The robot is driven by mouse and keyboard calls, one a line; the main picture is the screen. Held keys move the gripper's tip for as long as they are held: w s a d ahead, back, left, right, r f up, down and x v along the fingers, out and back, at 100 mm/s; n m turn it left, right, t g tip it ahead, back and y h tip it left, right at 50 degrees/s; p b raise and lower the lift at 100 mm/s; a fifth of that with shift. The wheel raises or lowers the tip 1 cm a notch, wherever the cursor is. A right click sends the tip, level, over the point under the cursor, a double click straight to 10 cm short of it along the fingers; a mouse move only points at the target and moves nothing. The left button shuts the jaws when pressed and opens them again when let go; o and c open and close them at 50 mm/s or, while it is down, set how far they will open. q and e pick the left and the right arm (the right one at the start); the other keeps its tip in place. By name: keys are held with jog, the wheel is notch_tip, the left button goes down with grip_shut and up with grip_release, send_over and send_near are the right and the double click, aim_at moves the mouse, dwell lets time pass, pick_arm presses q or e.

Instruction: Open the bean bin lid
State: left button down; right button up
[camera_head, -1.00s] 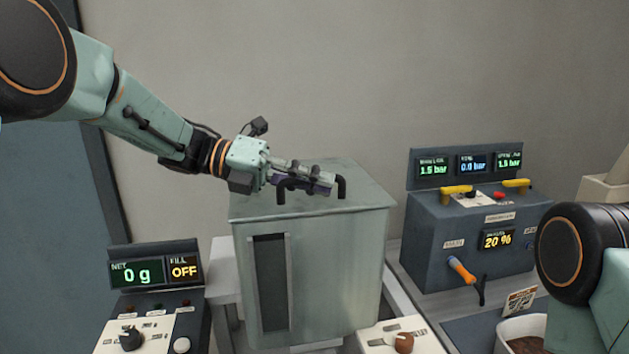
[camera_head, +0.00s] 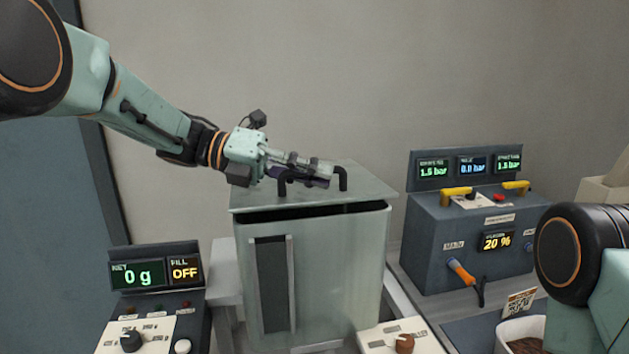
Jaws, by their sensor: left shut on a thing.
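The bean bin (camera_head: 345,270) is a pale green-grey metal box with a dark window slot in its front. Its flat lid (camera_head: 365,187) is raised a little at the front, and a dark gap shows between lid and bin. The black bar handle (camera_head: 342,178) stands on the lid. My left gripper (camera_head: 318,174) is shut on the handle and hides most of its bar. My right gripper is out of view; only part of my right arm shows at the right edge.
A scale panel (camera_head: 150,275) reading 0 g and fill OFF stands at left. A dark control box (camera_head: 470,235) with yellow handles stands at right. A small panel with a brown knob (camera_head: 404,343) is in front. A white bowl (camera_head: 520,335) with brown contents sits lower right.

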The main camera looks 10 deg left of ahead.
pick_arm(q)
jog(key=w+a+r+n+p, duration=0.2)
jog(key=w+r+p, duration=0.3)
jog(key=r+p, duration=0.2)
jog(key=shift+w+r+g+h, duration=0.3)
jog(key=shift+r+h, duration=0.1)
jog(key=shift+r, duration=1)
jog(key=c, duration=1.8)
grip_release()
jog(key=shift+o, duration=0.7)
jog(key=shift+a, duration=0.15)
